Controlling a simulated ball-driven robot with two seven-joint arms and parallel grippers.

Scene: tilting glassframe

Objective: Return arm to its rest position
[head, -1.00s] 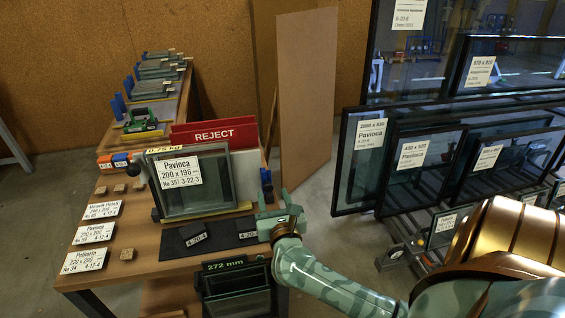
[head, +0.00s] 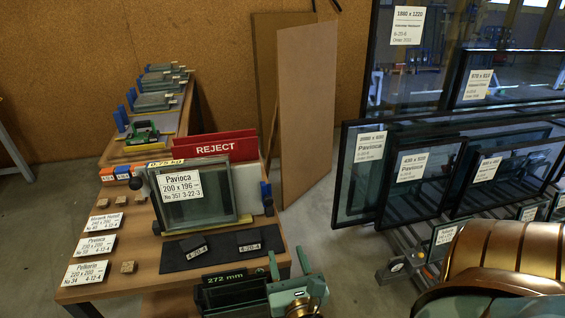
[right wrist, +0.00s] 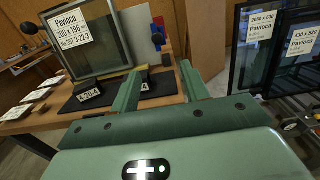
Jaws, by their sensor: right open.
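My right gripper (head: 288,264) is at the bottom of the head view, just off the bench's front right corner and right of the 272 mm device. Its two green fingers point away from me, spread and empty; they also show in the right wrist view (right wrist: 160,84). The framed glass pane labelled Pavioca 200 x 196 (head: 213,208) stands tilted on the wooden bench (head: 140,240), apart from the gripper. The pane shows at the upper left of the right wrist view (right wrist: 108,52). My left gripper is not in view.
The black 272 mm device (head: 234,292) stands close left of the gripper. A dark mat (head: 220,249) with two small labelled blocks lies before the pane. A red REJECT sign (head: 215,146) stands behind. Racked glass frames (head: 360,190) stand right, with open floor between.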

